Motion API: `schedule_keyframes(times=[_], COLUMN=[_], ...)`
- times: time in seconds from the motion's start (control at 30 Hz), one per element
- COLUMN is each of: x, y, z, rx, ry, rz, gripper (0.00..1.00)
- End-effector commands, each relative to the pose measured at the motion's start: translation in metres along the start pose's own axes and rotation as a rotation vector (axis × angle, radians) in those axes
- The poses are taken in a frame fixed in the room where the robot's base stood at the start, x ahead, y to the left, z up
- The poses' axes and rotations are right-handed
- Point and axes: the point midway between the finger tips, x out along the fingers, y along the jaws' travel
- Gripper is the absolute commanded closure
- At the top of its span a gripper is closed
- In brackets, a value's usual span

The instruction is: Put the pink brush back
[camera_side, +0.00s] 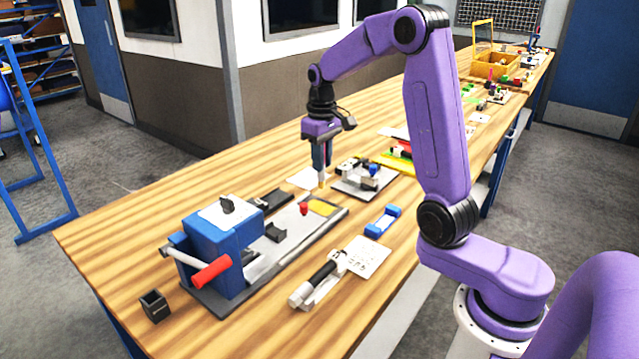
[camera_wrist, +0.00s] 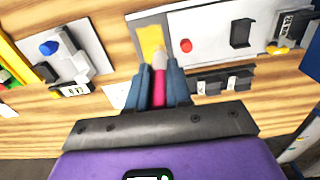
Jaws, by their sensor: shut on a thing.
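In the wrist view, the pink brush (camera_wrist: 158,92) is between the two blue fingers of my gripper (camera_wrist: 160,80), its pale tip pointing away from the wrist. My gripper is shut on it. In the side view, my gripper (camera_side: 321,160) points down over the middle of the table, and a small pale-yellow tip (camera_side: 321,182) shows below the fingers. Most of the brush is hidden by the fingers there. I cannot tell whether the tip touches anything. A yellow patch (camera_side: 322,207) on the long grey base lies just in front of the gripper; it also shows in the wrist view (camera_wrist: 151,41).
The grey base (camera_side: 303,238) carries a red knob (camera_side: 304,209) and a blue machine (camera_side: 222,240) with a red handle. A grey plate with small parts (camera_side: 363,176) lies right of the gripper. A black open box (camera_side: 154,306) stands at the front left.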

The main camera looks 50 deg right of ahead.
Motion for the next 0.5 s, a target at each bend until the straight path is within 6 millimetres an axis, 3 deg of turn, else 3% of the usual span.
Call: schedule_keyframes(times=[0.33,0.5], x=[0.000,-0.003], y=[-0.005,-0.039], z=[-0.004,-0.031], rx=[-0.011,-0.085], ry=[0.001,0.001], rz=[0.000,0.000], gripper=[1.00,1.00])
